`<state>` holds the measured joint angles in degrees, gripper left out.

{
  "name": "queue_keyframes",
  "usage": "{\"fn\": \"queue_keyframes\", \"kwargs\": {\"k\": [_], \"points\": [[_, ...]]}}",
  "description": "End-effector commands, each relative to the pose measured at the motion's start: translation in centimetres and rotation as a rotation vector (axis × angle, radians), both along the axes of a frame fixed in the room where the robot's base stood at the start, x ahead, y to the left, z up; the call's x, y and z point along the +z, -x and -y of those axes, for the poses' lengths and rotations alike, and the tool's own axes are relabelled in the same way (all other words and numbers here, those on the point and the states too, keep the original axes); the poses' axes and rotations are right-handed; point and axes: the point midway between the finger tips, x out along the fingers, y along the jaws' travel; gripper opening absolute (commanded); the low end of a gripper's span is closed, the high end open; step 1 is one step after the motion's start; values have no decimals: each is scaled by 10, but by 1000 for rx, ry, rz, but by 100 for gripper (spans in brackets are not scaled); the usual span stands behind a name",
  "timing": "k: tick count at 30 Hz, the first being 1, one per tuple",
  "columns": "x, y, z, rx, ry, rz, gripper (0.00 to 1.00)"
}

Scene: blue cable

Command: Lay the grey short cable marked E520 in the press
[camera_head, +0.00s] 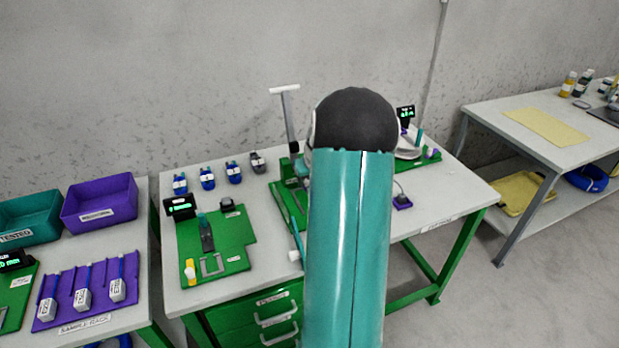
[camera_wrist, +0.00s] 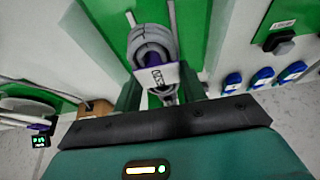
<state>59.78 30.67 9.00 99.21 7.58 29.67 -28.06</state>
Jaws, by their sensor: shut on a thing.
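In the wrist view a coiled grey cable (camera_wrist: 150,42) with a white tag sits between the fingers of my gripper (camera_wrist: 160,92). The tag's print is too small to read surely; it looks like E520. My gripper is shut on this cable, above a green plate (camera_wrist: 110,22). In the head view my own teal arm hides my gripper and the held cable. The press (camera_head: 290,120) stands on the table left of my arm, with an upright grey lever and white crossbar. Its lower part is partly hidden.
Several coils stand in a row at the back: blue ones (camera_head: 207,178) and a grey one (camera_head: 257,162). A green test board (camera_head: 238,250) lies at the left. A scale (camera_head: 408,150) is to the right of my arm. A purple rack (camera_head: 68,312) is on the left table.

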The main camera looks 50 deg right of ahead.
Motion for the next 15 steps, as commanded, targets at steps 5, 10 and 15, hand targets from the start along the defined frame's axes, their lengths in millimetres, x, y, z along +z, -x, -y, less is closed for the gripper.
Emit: {"fn": "queue_keyframes", "kwargs": {"k": [5, 10, 15], "points": [[-8, 1, 0, 0, -1, -1, 18], [-23, 1, 0, -1, -3, -2, 18], [-38, 0, 1, -1, -3, -2, 18]]}}
